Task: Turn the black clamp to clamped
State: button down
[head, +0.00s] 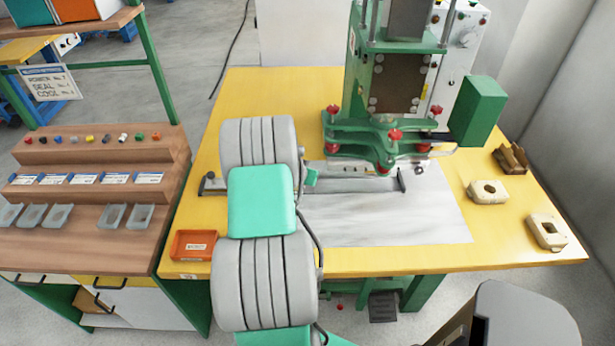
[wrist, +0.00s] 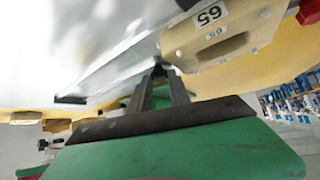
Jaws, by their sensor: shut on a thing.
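My gripper (wrist: 162,76) shows in the wrist view, with its two dark fingers drawn close together at the tips. They are shut on a small dark piece (wrist: 158,70), which appears to be the black clamp; the fingers cover most of it, so its angle cannot be told. In the head view my arm hides most of the gripper and what it holds. A grey bar lies across the table there, with a black upright end piece (head: 402,180) at its right and another (head: 208,184) at its left.
The green press (head: 385,130) with red knobs stands behind the bar. A beige block marked 65 (wrist: 212,35) is close to the fingers in the wrist view. An orange tray (head: 193,245) sits at the table's front left. Beige blocks (head: 487,191) lie at the right.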

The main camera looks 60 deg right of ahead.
jog(key=n+t+b, duration=0.1)
jog(key=n, duration=0.1)
jog(key=s+n+t+b, duration=0.1)
jog(key=n+t, duration=0.1)
jog(key=shift+d+y, duration=0.15)
jog(key=shift+y, duration=0.25)
jog(key=shift+n+t+b, duration=0.55)
jog(key=shift+n+t, duration=0.05)
jog(key=shift+n, duration=0.1)
jog(key=c, duration=1.5)
grip_release()
